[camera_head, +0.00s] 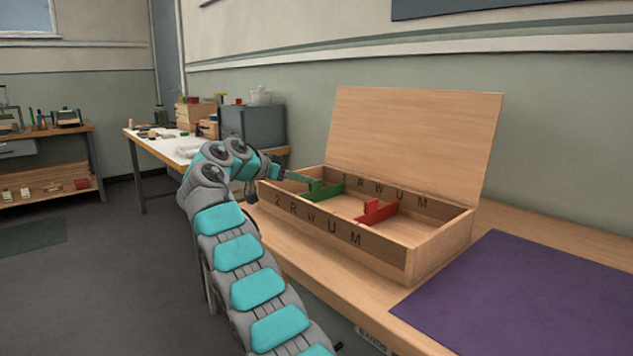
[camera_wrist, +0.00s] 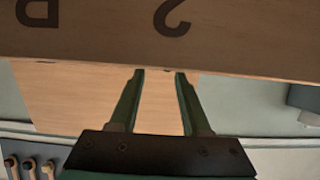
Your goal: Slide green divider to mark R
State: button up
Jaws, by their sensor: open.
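The green divider (camera_head: 325,190) stands across the inside of an open wooden box (camera_head: 430,250), toward its left end. Its far end is close to mark 2 (camera_head: 344,177) on the back wall; mark R (camera_head: 360,182) is just to the right. Mark R is also on the front wall (camera_head: 293,207). My gripper (camera_head: 306,179) reaches over the box's left end, its fingers left of the divider's raised tab; I cannot tell if they touch. In the wrist view my gripper (camera_wrist: 158,73) is open and empty, facing a wooden wall with an inverted 2 (camera_wrist: 172,18) and R (camera_wrist: 37,13).
A red divider (camera_head: 376,211) stands further right in the box. The raised lid (camera_head: 415,135) rises behind it. A purple mat (camera_head: 535,295) lies on the bench to the right. Another table (camera_head: 155,143) with a grey case (camera_head: 253,126) stands behind on the left.

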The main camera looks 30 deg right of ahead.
aim_at(315, 181)
jog(key=x, duration=0.6)
jog(key=shift+w+d+f+p, duration=0.1)
jog(key=shift+d+p, duration=0.1)
jog(key=shift+p, duration=0.15)
jog(key=shift+c, duration=0.3)
grip_shut()
dwell(0.7)
